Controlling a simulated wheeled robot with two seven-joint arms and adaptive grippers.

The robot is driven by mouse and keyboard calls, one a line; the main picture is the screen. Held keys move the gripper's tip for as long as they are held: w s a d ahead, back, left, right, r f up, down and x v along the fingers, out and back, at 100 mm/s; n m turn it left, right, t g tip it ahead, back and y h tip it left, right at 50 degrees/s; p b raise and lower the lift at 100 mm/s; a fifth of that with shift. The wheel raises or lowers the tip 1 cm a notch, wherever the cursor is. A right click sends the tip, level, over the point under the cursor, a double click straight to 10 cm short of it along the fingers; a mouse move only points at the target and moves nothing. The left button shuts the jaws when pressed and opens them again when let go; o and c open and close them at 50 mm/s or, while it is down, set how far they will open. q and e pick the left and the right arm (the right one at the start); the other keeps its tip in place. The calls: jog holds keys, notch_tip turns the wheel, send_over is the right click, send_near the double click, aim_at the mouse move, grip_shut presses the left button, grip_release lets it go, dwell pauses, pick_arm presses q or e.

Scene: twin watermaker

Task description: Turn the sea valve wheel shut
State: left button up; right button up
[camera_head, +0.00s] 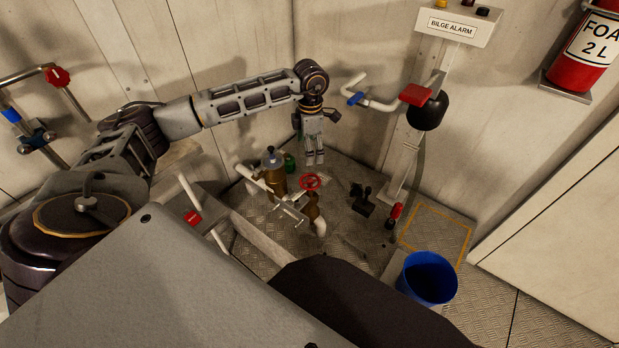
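The red valve wheel (309,181) sits on top of a brass-coloured valve body (311,207) low near the back corner, with pale pipe at its foot. My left arm reaches in from the left, and its gripper (314,157) points down just above and behind the wheel in the picture. A small gap shows between the fingertips and the wheel, and nothing is seen between the fingers. The fingers look close together, but from this angle I cannot tell whether they are shut. My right gripper is not in view.
A blue bucket (428,278) stands at right. A yellow-outlined floor patch (440,230) is clear.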

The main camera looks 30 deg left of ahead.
aim_at(310, 180)
pick_arm(q)
jog(key=n, duration=0.6)
jog(key=shift+w+d, duration=0.1)
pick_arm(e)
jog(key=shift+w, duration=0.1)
pick_arm(q)
jog(key=shift+f, duration=0.15)
notch_tip(310, 180, down, 12)
jog(key=b, duration=0.2)
jog(key=shift+f+b, duration=0.2)
jog(key=shift+b, duration=0.15)
jog(key=shift+f, duration=0.55)
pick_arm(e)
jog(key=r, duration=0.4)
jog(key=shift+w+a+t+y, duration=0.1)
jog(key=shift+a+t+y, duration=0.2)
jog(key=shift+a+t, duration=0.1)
pick_arm(q)
jog(key=c, duration=1.4)
jog(key=shift+c, duration=0.2)
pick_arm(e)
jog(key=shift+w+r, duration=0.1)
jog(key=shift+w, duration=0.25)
